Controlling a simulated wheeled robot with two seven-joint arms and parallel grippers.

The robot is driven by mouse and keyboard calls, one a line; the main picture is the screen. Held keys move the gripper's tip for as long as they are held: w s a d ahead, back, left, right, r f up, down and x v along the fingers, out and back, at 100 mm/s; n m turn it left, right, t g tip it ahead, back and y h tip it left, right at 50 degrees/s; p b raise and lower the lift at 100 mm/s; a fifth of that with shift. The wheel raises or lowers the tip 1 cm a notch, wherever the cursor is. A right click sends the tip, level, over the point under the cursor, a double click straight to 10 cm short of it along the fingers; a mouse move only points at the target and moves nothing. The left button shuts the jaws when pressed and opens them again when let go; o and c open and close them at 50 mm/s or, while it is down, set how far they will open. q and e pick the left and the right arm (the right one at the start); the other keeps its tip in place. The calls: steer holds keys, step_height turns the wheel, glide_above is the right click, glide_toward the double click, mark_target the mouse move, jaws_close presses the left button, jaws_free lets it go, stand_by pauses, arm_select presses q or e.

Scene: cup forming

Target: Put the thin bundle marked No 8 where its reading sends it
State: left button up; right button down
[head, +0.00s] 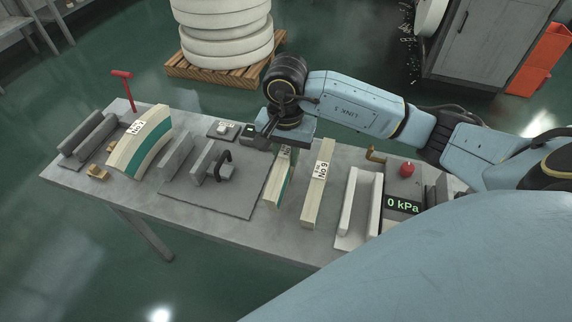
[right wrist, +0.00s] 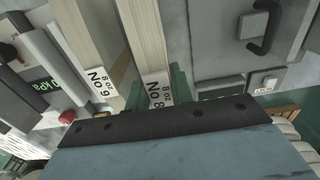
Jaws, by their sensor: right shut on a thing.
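The thin bundle marked No 8 (head: 279,183) is a narrow cream block with a teal band, lying lengthwise across the table. It also shows in the right wrist view (right wrist: 147,45), its No 8 label close to the gripper. I cannot tell whether the bundle touches the table. A similar bundle marked No 9 (head: 317,195) lies just right of it. A display (head: 404,205) reads 0 kPa. My left gripper is not in view.
A grey fixture with upright plates (head: 200,163) and a black handle (head: 223,160) stands left of the bundle. A curved bundle (head: 140,143), grey rollers (head: 88,138) and a red lever (head: 125,87) lie farther left. A pale channel (head: 352,213) and a red button (head: 407,169) are right.

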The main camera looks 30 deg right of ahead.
steer(key=shift+f, duration=1.9)
steer(key=shift+f, duration=0.15)
steer(key=c, duration=1.2)
jaws_free()
steer(key=shift+c, duration=0.2)
step_height(320, 180, up, 12)
steer(key=shift+r, duration=0.15)
